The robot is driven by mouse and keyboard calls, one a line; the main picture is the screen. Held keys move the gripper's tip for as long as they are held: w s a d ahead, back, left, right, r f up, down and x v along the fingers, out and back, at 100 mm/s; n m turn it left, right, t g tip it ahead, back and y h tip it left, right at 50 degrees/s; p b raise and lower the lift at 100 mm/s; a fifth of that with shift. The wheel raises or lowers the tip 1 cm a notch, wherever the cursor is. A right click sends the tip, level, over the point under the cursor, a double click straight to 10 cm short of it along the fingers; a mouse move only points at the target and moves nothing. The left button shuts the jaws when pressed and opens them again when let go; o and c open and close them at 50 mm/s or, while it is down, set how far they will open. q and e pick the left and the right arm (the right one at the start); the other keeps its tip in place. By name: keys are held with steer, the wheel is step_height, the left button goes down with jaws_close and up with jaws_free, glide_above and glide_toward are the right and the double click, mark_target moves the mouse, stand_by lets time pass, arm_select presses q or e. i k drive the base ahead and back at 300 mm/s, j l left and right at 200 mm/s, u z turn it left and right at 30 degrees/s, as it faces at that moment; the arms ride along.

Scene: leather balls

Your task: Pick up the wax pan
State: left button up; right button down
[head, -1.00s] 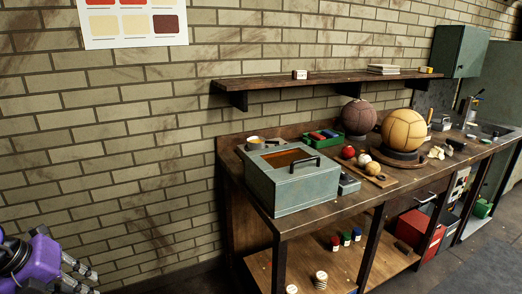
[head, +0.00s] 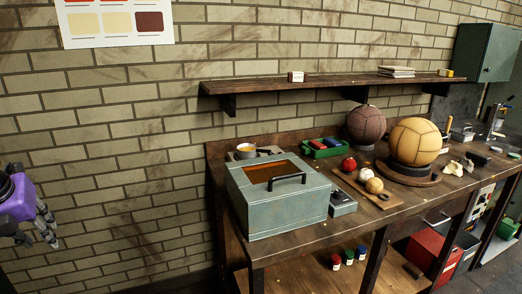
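The wax pan (head: 246,148) looks like a small pan with pale yellow contents. It sits at the left end of the workbench, on a low grey unit (head: 271,151) behind the blue-grey metal box. The box hides part of that unit. My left gripper (head: 42,236), purple with grey fingers, is at the far left edge in front of the brick wall, well away from the pan. It holds nothing that I can see, and its finger opening is unclear. My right gripper is out of view.
The blue-grey box (head: 275,211) with a black handle stands before the pan. A green tray (head: 325,152), small balls on a board (head: 356,196), and two large leather balls are farther right. A shelf (head: 325,88) hangs above. Open space lies left of the workbench (head: 310,238).

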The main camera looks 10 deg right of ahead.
mark_target(246, 151)
steer(key=i+l, duration=0.15)
steer(key=l, duration=0.25)
steer(key=i+l, duration=0.15)
steer(key=l, duration=0.25)
steer(key=i+l, duration=0.15)
steer(key=l, duration=0.2)
steer(key=i+l, duration=0.15)
steer(key=l, duration=0.25)
steer(key=i+l, duration=0.15)
steer(key=l, duration=0.25)
steer(key=i+l+z, duration=0.1)
steer(key=l, duration=0.3)
steer(key=i+l, duration=0.2)
steer(key=l, duration=0.15)
steer(key=i+l+z, duration=0.1)
steer(key=i+l, duration=0.15)
steer(key=i+j, duration=0.25)
steer(key=j, duration=0.3)
